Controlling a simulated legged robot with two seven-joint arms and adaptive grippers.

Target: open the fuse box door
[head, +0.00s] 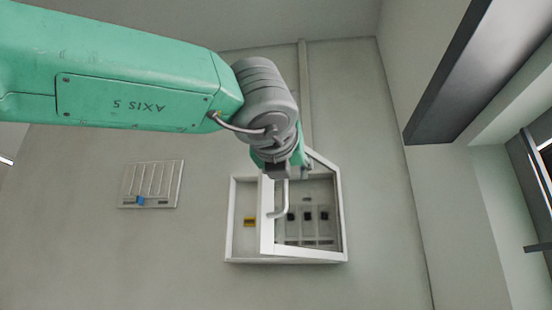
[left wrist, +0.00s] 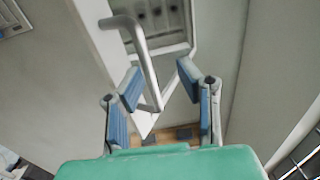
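The white fuse box (head: 232,240) is on the wall in the head view. Its white-framed, windowed door (head: 267,236) stands ajar, with its left edge away from the box's left side. A pale bent handle (head: 284,200) is on the door's left edge; it also shows in the left wrist view (left wrist: 146,66). My left gripper (head: 281,170) is at the top of the door, by the handle. In the left wrist view its blue-padded fingers (left wrist: 160,84) are apart, with one end of the handle between them. I cannot tell whether they touch it. My right gripper is not in view.
Dark switches (head: 308,216) show through the door window, and a yellow label (head: 249,222) sits in the box's open left part. A vented wall panel (head: 150,184) is to the left. A dark beam (head: 448,85) and a window are at right.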

